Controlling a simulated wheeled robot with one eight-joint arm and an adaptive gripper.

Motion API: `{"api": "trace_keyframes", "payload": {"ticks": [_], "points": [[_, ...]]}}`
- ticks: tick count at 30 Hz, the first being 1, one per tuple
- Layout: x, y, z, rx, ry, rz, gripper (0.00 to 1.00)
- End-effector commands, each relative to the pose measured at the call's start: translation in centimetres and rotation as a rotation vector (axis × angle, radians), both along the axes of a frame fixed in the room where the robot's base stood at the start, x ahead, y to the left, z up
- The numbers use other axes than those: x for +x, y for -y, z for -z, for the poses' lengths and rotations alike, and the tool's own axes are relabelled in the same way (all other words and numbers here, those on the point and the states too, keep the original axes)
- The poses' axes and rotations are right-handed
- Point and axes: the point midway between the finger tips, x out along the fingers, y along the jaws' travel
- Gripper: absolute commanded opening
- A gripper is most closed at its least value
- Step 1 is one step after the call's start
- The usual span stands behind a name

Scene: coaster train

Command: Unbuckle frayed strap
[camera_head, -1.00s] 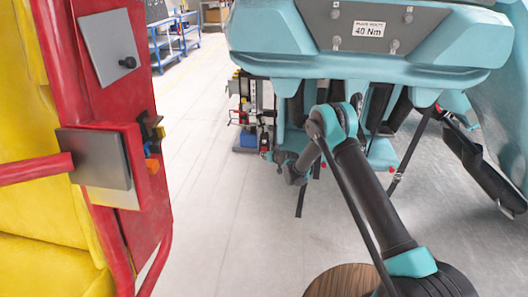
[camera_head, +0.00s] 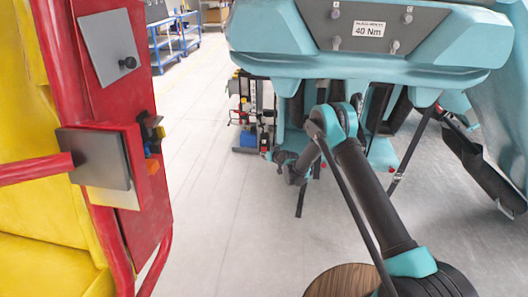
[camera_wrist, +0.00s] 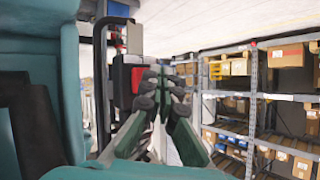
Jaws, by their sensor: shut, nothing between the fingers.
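In the wrist view my gripper (camera_wrist: 162,88) is shut and empty, its dark fingertips close together. A black block with a red face (camera_wrist: 137,78), which may be a buckle, shows just left of the fingertips; I cannot tell if they touch. A teal padded seat or restraint (camera_wrist: 60,90) fills the left of that view. I cannot see fraying on either.
A red and yellow car side (camera_head: 120,190) with a grey panel stands at left. The teal seat back (camera_head: 370,50) carries a "40 Nm" label. A cart with tools (camera_head: 250,110) stands behind. Shelves of boxes (camera_wrist: 250,100) are in the wrist view. The grey floor between is clear.

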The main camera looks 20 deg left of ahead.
Motion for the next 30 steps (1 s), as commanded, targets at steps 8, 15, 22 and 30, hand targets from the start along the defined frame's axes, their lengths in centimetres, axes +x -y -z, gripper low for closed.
{"api": "trace_keyframes", "payload": {"ticks": [8,15,22,30], "points": [[0.7,-0.1,0.0,0.0,0.0,0.0,0.0],[0.8,-0.2,0.0,0.0,0.0,0.0,0.0],[0.9,-0.2,0.0,0.0,0.0,0.0,0.0],[1.1,-0.3,0.0,0.0,0.0,0.0,0.0]]}}
